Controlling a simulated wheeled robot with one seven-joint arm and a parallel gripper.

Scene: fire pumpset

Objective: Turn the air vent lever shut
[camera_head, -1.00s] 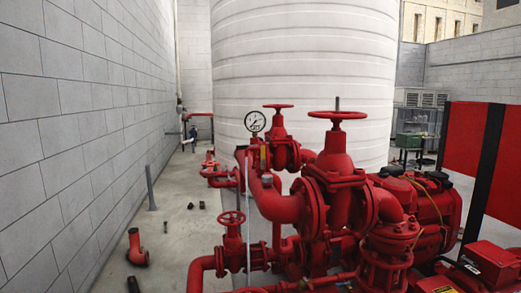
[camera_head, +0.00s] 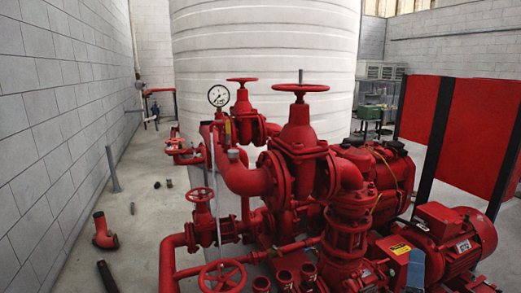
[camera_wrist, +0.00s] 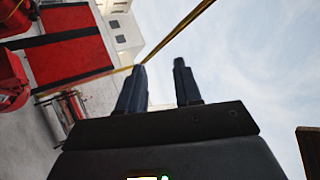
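The red pump assembly (camera_head: 300,160) fills the middle of the head view, with pipes, valves and handwheels. A small upright yellow part (camera_head: 228,131) sits just right of and below the round pressure gauge (camera_head: 218,96); it may be the air vent lever, but it is too small to tell. My gripper (camera_wrist: 160,70) shows only in the wrist view. Its two dark fingers are apart with nothing between them, pointing up toward the sky. The pump assembly's valves are not in the wrist view, and the gripper is not in the head view.
A large white tank (camera_head: 265,50) stands behind the pump. A block wall (camera_head: 60,120) runs along the left. Loose pipe pieces, including a red elbow (camera_head: 104,232), lie on the left floor. A red and black panel (camera_head: 455,130) and a red motor (camera_head: 455,240) stand at the right.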

